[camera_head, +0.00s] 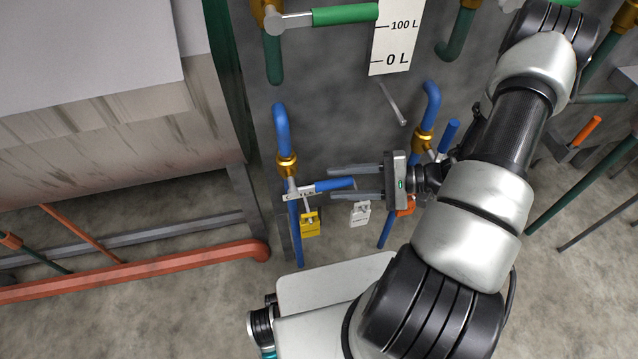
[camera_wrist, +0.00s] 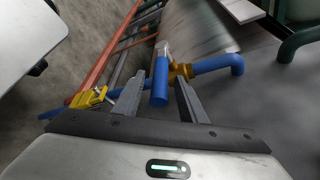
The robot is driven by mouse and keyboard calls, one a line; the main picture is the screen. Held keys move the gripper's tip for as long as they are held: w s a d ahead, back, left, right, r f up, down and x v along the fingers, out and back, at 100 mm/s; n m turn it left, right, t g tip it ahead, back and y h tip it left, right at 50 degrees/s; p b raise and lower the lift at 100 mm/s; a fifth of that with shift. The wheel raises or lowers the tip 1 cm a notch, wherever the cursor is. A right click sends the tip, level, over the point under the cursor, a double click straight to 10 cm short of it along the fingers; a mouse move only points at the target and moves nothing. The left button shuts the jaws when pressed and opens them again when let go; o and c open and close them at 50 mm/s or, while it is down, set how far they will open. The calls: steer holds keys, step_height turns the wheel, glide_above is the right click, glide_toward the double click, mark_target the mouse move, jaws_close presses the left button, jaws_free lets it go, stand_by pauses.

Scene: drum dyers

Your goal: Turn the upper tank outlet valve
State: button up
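A blue-handled valve (camera_head: 333,185) with a brass body (camera_head: 287,163) sits on a blue pipe below the grey tank. Its handle points right, and a partly hidden white label lies along it. My gripper (camera_head: 335,182) is open, its fingers pointing left, one above and one below the handle's end. In the wrist view the blue handle (camera_wrist: 160,88) stands between the two open fingers (camera_wrist: 163,85); contact with either finger cannot be told. A second brass valve (camera_head: 422,141) on a blue pipe is right, behind my wrist. No readable marking shows which is the upper tank outlet.
A green-handled valve (camera_head: 345,14) and a level scale (camera_head: 396,40) are above. A red-orange pipe (camera_head: 140,281) runs low on the left.

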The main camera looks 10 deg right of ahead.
mark_target(319, 184)
steer(key=x, duration=0.5)
steer(key=shift+w+a+f, duration=0.1)
steer(key=shift+a, duration=0.3)
jaws_close()
